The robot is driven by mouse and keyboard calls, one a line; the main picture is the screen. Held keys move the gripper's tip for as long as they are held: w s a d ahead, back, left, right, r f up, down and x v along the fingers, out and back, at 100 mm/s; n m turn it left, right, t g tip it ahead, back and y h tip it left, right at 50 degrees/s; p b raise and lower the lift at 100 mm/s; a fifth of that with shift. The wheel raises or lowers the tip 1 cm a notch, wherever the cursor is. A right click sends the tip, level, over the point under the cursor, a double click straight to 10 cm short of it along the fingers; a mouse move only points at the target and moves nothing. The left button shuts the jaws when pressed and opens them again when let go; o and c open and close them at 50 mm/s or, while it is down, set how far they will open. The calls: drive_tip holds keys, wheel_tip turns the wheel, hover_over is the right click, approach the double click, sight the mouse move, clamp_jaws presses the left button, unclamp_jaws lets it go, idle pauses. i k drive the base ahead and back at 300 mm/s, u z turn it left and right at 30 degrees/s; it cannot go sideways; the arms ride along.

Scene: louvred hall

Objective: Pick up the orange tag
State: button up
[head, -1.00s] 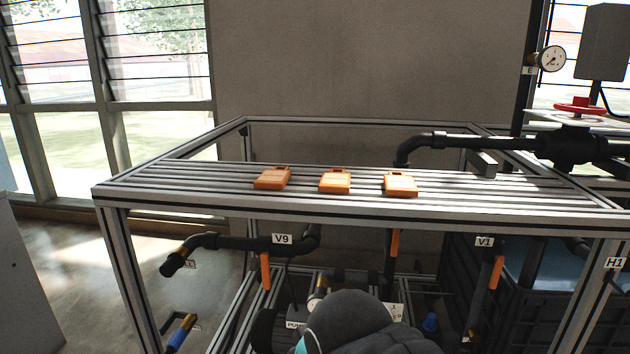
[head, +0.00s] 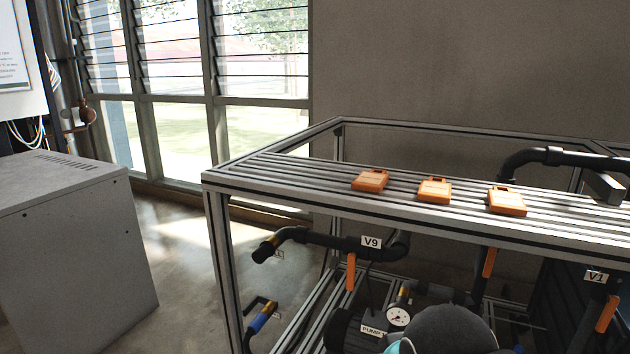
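Three orange tags lie flat in a row on the slatted metal rack top. The left tag (head: 370,181) is nearest the rack's left end, the middle tag (head: 434,190) is beside it, and the right tag (head: 507,201) is nearest the black pipe. They are apart from each other. A dark rounded part of my arm shows at the bottom edge, below the rack top. My gripper's fingers are not visible.
The rack (head: 270,192) has a profile frame with a raised back rail. A black pipe (head: 560,157) bends over its right side. Valve pipes with orange handles (head: 351,272) and a gauge (head: 399,316) sit below. A grey cabinet (head: 75,250) stands left, with open floor between.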

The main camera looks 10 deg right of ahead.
sight(439, 192)
drive_tip(key=z, duration=1.9)
drive_tip(key=k, duration=0.9)
drive_tip(key=u, duration=1.3)
drive_tip(key=i, duration=0.5)
